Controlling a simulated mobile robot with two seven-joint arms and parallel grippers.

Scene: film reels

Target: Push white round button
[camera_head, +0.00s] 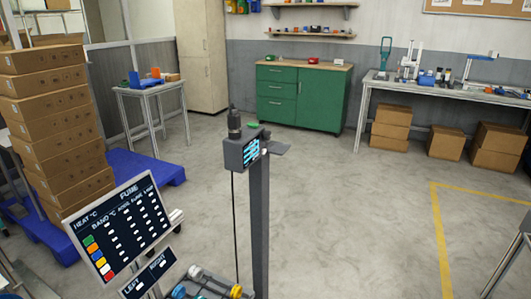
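No round white button can be made out for certain. A grey control box (242,150) with a lit blue-and-white screen stands on a dark post (259,215) in the middle of the view. A small pale spot shows near its right edge, too small to identify. A dark tilted panel (125,228) at the lower left carries white lettering, small white marks and a column of coloured squares. A smaller panel (149,275) below it reads LEFT and RIGHT. Neither of my grippers is in view.
A blue pallet (145,167) with stacked cartons (55,120) stands at the left. A device with coloured round parts (205,287) is at the bottom. A green cabinet (302,97) and a workbench (450,91) line the back.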

